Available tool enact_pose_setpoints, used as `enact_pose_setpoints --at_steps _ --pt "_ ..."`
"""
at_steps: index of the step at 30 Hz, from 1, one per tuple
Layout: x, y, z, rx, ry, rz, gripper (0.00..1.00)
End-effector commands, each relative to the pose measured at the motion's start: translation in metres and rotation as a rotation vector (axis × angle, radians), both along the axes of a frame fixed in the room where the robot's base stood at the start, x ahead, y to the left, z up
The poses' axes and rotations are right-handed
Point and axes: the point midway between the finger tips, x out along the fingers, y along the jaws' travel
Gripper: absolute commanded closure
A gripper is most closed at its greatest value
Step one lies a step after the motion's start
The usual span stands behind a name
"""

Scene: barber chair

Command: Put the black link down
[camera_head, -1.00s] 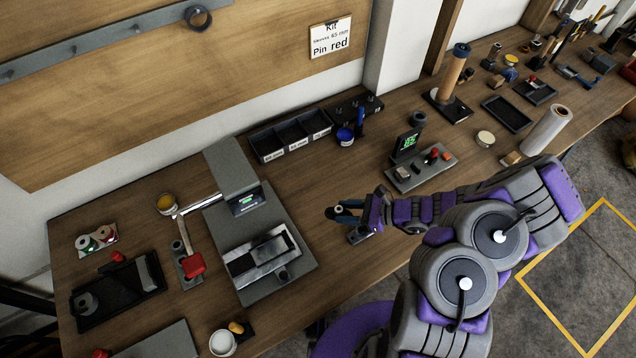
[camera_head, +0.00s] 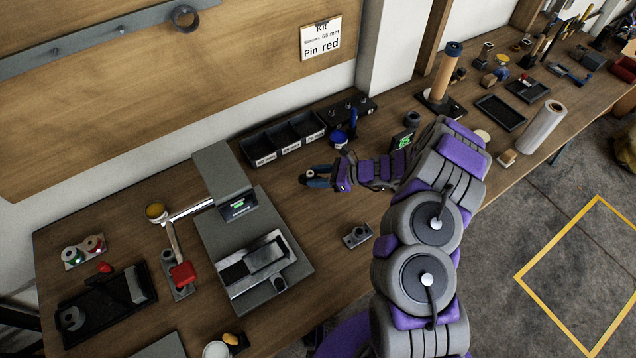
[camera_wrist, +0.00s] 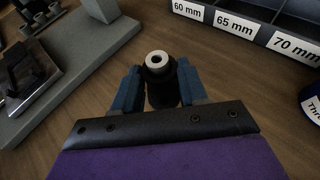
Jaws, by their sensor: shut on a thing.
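In the head view my gripper (camera_head: 318,181) is over the bench, right of the grey press and in front of the labelled bins. The link is small and mostly hidden there. The wrist view shows bare wood around it; I cannot tell how high it is above the bench.
The grey press (camera_head: 270,218) is to the left. The black bins (camera_head: 283,142), marked 60, 65 and 70 mm, stand behind. A small grey fixture (camera_head: 357,236) sits at the front right. A red-headed mallet (camera_head: 183,273) lies left of the press. Bare wood lies between press and fixture.

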Motion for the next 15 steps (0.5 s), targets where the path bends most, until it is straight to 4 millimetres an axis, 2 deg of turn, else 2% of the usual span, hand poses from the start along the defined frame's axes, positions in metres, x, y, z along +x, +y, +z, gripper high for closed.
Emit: enact_pose_setpoints --at_steps 7,15 --pt "-0.001 0.0 -0.032 -0.001 0.003 0.001 0.93" --pt "-0.001 0.0 -0.033 0.001 0.001 0.001 0.93"
